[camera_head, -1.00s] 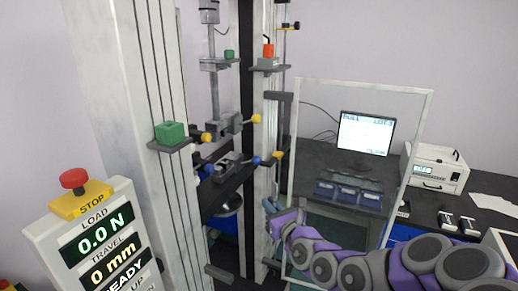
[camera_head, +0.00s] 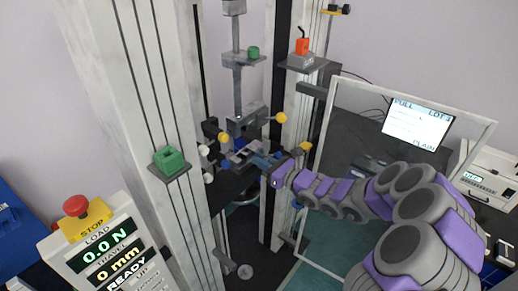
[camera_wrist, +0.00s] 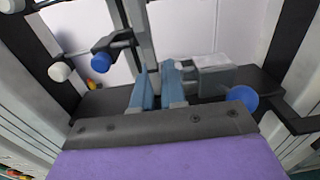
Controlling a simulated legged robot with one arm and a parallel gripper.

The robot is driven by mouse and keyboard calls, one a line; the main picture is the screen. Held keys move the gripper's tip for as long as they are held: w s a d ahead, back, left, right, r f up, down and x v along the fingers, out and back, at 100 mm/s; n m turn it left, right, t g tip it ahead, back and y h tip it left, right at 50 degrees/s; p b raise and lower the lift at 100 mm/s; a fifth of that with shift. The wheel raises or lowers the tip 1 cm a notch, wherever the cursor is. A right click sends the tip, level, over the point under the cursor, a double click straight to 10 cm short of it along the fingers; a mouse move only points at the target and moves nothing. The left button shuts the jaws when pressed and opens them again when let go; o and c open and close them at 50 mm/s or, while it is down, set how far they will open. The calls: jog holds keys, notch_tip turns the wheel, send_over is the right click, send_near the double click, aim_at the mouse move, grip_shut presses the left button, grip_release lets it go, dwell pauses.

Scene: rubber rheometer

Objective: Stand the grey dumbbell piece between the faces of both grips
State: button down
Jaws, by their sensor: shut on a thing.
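My gripper (camera_head: 262,160) reaches in from the right between the columns of the test frame, at the height of the lower grip. In the wrist view its two blue-grey fingers (camera_wrist: 157,88) are close together. It is shut on a thin piece that I cannot clearly make out between the fingers; the grey dumbbell piece shows nowhere else. The upper grip (camera_head: 246,120), with yellow knobs, hangs just above my gripper. The lower grip (camera_head: 240,157) is partly hidden by my gripper; in the wrist view its grey block (camera_wrist: 213,76) and blue knob (camera_wrist: 242,97) are right of the fingers.
White columns (camera_head: 160,110) flank the grips, with a green block (camera_head: 170,159) on a left ledge. A clear guard panel (camera_head: 400,95) stands right of the frame beside my arm. The control box (camera_head: 105,245) with its red stop button is front left. A monitor (camera_head: 418,124) stands behind.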

jog(key=d, duration=0.4)
send_near(237, 155)
notch_tip(237, 155, up, 3)
jog(key=w+a, duration=0.1)
jog(key=a, duration=0.1)
jog(key=x, duration=0.2)
jog(key=p+x, duration=0.1)
jog(key=x, duration=0.1)
jog(key=shift+w+a+r, duration=0.15)
jog(key=shift+a+r, duration=0.1)
jog(key=shift+w+y, duration=0.2)
jog(key=shift+y, duration=0.1)
jog(key=shift+w+d+r, duration=0.15)
jog(key=shift+w+d, duration=0.4)
jog(key=shift+d, duration=0.25)
jog(key=a, duration=0.2)
jog(key=w+a, duration=0.1)
jog(key=shift+a, duration=0.4)
jog(key=shift+w+a, duration=0.2)
jog(key=shift+a, duration=0.1)
jog(key=shift+w+d+p, duration=0.2)
jog(key=shift+d+p, duration=0.1)
jog(key=shift+d, duration=0.35)
jog(key=shift+a, duration=0.5)
